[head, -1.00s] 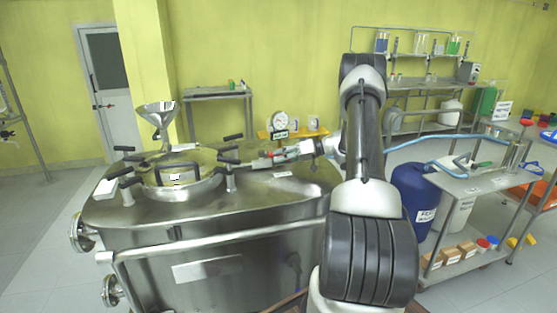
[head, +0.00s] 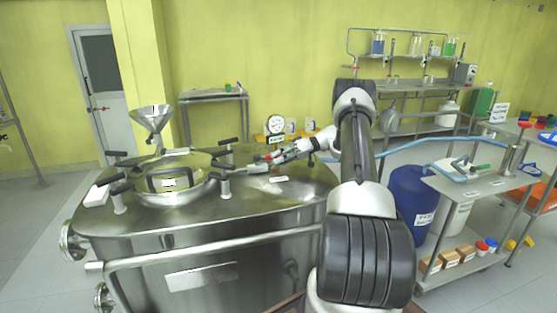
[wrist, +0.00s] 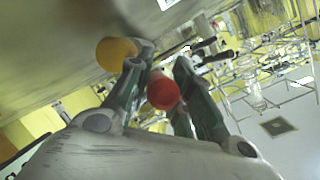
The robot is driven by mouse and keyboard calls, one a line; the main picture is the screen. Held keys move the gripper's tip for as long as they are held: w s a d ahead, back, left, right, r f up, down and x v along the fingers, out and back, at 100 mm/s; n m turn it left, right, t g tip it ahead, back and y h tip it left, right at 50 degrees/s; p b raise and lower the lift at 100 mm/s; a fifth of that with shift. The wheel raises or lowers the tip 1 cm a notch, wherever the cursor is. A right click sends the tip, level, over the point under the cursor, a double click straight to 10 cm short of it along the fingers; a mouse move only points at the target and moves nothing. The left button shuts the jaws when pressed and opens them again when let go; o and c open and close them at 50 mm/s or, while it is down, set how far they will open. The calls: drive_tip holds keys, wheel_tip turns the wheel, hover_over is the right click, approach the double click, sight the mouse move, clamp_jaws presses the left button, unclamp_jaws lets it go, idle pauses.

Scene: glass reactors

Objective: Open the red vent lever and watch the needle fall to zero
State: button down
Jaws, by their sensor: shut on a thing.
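The red vent lever's round knob (wrist: 163,92) sits between the two fingers of my gripper (wrist: 162,72) in the wrist view, and the gripper is shut on it. In the head view, my gripper (head: 272,157) is low over the steel reactor's lid (head: 250,185), with a small patch of red at its fingers. The pressure gauge (head: 275,125) is a white round dial just behind the gripper. Its needle is too small to read. A yellow knob (wrist: 116,53) is just outside the left finger in the wrist view.
A manway with black clamp handles (head: 168,183) and a steel funnel (head: 152,120) stand left of my gripper on the lid. A rail (head: 200,243) runs along the reactor's front. A blue drum (head: 411,195) and a loaded cart (head: 475,185) stand to the right.

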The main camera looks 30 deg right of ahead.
drive_tip(key=shift+w+r, duration=0.1)
drive_tip(key=c, duration=1.3)
unclamp_jaws()
drive_tip(key=shift+a, duration=0.1)
drive_tip(key=shift+v, duration=4.05)
